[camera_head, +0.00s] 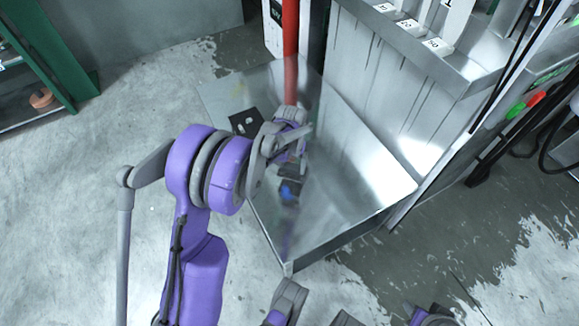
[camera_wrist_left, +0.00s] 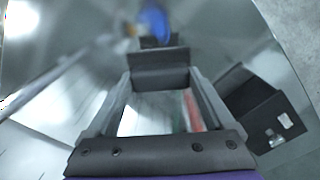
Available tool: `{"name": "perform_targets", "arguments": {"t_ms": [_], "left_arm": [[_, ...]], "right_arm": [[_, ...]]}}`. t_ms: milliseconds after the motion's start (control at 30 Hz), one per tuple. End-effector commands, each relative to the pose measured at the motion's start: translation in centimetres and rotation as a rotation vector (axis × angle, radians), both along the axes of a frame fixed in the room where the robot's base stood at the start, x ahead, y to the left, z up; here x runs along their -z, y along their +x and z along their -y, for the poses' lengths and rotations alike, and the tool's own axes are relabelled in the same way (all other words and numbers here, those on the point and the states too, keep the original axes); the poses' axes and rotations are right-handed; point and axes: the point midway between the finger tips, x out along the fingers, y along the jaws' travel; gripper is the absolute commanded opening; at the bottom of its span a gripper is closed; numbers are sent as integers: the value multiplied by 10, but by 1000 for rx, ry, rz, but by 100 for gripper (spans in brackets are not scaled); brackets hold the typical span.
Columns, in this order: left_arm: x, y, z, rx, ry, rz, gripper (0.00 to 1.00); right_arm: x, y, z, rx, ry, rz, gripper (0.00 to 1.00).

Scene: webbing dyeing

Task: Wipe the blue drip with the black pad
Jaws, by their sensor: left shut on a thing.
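My left gripper (camera_head: 291,150) reaches over a shiny metal tray (camera_head: 345,215), its fingers mostly hidden by my wrist in the head view. In the left wrist view the gripper (camera_wrist_left: 160,80) is shut on the black pad (camera_wrist_left: 160,70), a dark block held across its fingertips. The blue drip (camera_head: 289,191) shows on the metal just below the wrist, with a dark patch beside it. In the left wrist view the blue drip (camera_wrist_left: 154,18) is blurred, just beyond the pad. I cannot tell whether the pad touches the metal. My right gripper is not clearly visible.
A black box with a white label (camera_wrist_left: 262,115) lies on the tray to the right of the gripper in the wrist view; it also shows in the head view (camera_head: 245,122). A red post (camera_head: 291,50) stands behind. A metal cabinet (camera_head: 385,85) rises at right.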

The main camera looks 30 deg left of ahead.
Motion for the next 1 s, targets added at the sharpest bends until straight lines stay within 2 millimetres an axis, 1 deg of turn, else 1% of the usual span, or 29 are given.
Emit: {"name": "perform_targets", "arguments": {"t_ms": [33, 300, 1000], "left_arm": [[-8, 0, 1, 1, 0, 1, 6], [-28, -1, 2, 2, 0, 1, 6], [-29, -1, 2, 2, 0, 0, 6]], "right_arm": [[-6, -1, 0, 0, 0, 2, 50], [-20, -2, 0, 0, 0, 6, 50], [-20, -2, 0, 0, 0, 7, 50]]}}
